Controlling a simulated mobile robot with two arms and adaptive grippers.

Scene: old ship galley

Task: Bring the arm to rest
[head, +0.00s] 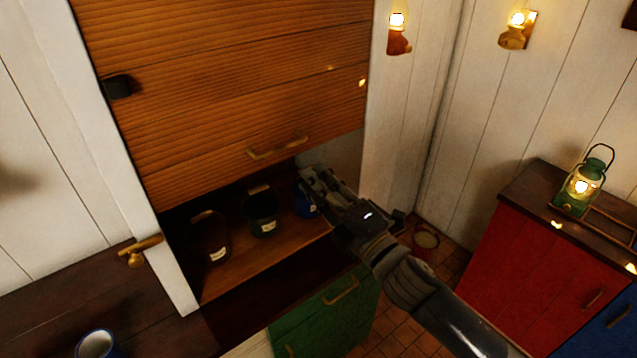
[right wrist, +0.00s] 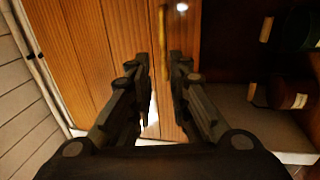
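My right arm reaches in from the lower right in the head view. Its gripper (head: 308,182) is just below the lower edge of a wooden slatted shutter (head: 230,85), in front of the cupboard opening. In the right wrist view the two fingers (right wrist: 160,62) stand apart with nothing held between them. The shutter's brass handle (head: 277,148) is above and left of the gripper; it also shows beyond the fingertips in the right wrist view (right wrist: 163,40). The shutter is partly raised. My left gripper is not in view.
A dark brown jar (head: 210,238), a green jar (head: 262,212) and a blue jar (head: 304,204), partly hidden by the gripper, stand inside the cupboard. A blue mug (head: 97,345) is at the lower left. A lit green lantern (head: 580,185) stands on the right cabinet.

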